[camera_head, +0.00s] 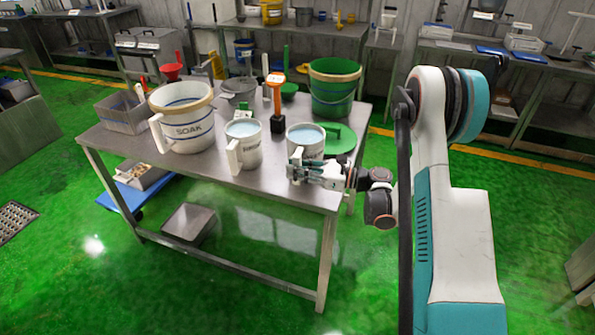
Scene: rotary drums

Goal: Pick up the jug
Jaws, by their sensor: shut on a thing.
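Two white jugs with pale blue contents stand near the front of the steel table (280,180). The right jug (305,137) is upright at the table's front right. My gripper (297,166) is at its front lower side, shut on it, seemingly at the handle; the fingers hide that part of the jug. I cannot tell whether its base touches the table. The left jug (243,146) stands upright to the left, apart from my gripper, its handle facing front left and dark lettering on its side.
A large white SOAK bucket (183,118) stands at the left of the table. An orange-handled tool (278,100) stands upright between. A grey bin (122,113) is at the far left.

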